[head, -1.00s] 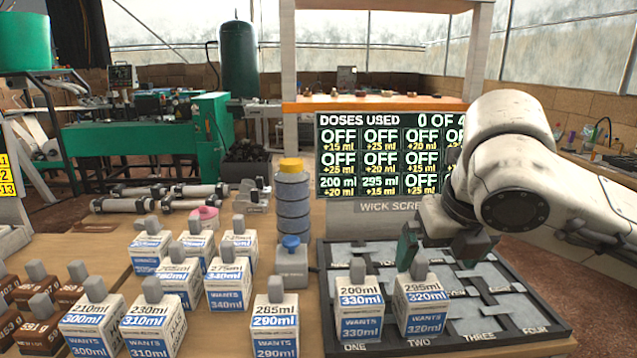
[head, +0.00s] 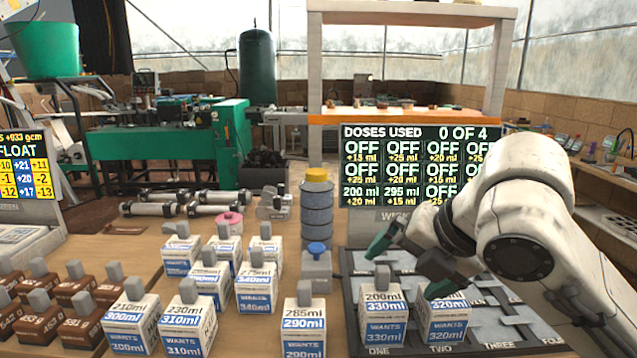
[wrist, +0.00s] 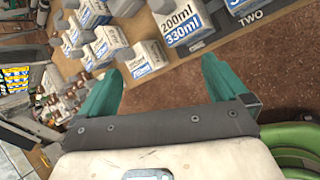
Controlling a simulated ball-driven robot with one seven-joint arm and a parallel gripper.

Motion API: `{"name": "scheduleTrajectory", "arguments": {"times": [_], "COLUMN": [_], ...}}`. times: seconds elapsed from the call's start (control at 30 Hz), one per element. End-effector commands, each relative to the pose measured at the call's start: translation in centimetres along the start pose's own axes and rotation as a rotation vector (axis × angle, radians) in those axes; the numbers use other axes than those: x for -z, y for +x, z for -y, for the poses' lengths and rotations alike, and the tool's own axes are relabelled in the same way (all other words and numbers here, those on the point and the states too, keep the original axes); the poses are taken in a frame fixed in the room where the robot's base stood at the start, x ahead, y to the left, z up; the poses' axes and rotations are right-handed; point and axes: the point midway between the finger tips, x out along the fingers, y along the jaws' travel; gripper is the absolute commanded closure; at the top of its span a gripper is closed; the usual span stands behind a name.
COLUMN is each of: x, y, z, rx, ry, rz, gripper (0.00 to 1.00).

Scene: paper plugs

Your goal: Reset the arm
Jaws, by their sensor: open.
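My gripper (head: 408,262) is open and empty in the head view, with green fingers spread above the two plugs on the dark tray. The wrist view shows both green fingers (wrist: 160,85) apart with nothing between them. A white and blue plug marked 200ml/330ml (head: 383,318) stands upright at position ONE of the tray. Another plug marked 320ml (head: 443,325) stands at position TWO, its top partly hidden by a finger. The dark slotted tray (head: 490,345) lies under them, its other slots partly hidden by my arm.
Several white and blue plugs stand left of the tray, including a 285ml/290ml one (head: 304,325). Brown plugs (head: 83,328) stand at far left. A blue-knobbed grey block (head: 317,268) and a yellow-capped stack (head: 317,210) stand nearby. The doses screen (head: 415,165) rises behind the tray.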

Motion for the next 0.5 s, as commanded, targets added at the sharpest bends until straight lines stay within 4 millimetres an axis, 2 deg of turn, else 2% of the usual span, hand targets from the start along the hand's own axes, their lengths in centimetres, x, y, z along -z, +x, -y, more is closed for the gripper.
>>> {"name": "scheduleTrajectory", "arguments": {"times": [0.1,0.23,0.37,0.5], "x": [1.0,1.9,3.1,5.1], "y": [0.8,1.9,3.5,5.6], "z": [-0.9,-0.6,0.9,3.7], "rx": [-0.097,-0.169,-0.202,-0.195], "ry": [0.227,0.501,0.79,1.108], "rz": [-0.026,-0.056,-0.091,-0.122], "gripper": [0.0,0.0,0.0,0.0]}}
